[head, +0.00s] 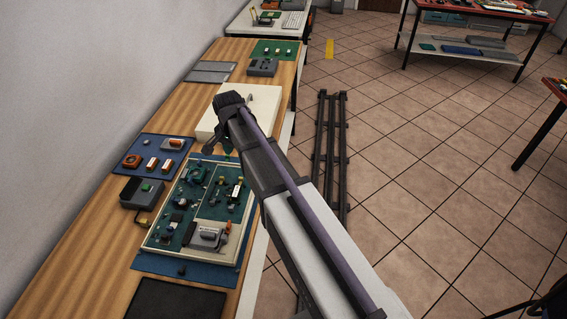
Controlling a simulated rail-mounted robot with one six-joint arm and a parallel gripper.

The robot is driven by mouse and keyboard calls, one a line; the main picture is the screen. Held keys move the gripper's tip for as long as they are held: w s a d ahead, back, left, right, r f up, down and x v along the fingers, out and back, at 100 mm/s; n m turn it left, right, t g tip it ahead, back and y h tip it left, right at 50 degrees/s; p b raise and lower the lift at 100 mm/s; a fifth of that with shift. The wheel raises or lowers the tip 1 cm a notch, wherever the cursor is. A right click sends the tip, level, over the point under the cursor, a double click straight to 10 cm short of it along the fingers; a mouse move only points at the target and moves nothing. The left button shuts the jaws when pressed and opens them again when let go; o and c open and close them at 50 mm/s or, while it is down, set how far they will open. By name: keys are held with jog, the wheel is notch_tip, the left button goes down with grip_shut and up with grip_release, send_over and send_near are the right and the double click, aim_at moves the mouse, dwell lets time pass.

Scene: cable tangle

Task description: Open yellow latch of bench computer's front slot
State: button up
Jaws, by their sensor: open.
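The bench computer (147,246) is most likely the open cream case with green circuit boards on the wooden bench, on a blue mat. A grey and white module (208,236) sits at its near end. My gripper (217,147) hangs from my bent wrist above the far end of the case, apart from the module. It looks dark, open and empty. My arm crosses in front of the bench's right edge and hides part of it.
A cream panel (262,98) lies behind the case. A blue mat (151,143) with orange parts and a grey box (141,190) lie left of it. A black mat (176,300) lies nearest.

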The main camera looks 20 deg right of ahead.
aim_at(241, 177)
jog(key=f+n+b, duration=0.1)
jog(key=f+b, duration=0.2)
jog(key=f+n+b, duration=0.1)
jog(key=f+b, duration=0.3)
jog(key=s+f+n+b, duration=0.1)
jog(key=f+b, duration=0.3)
jog(key=shift+g, duration=0.3)
jog(key=shift+r, duration=0.1)
grip_shut()
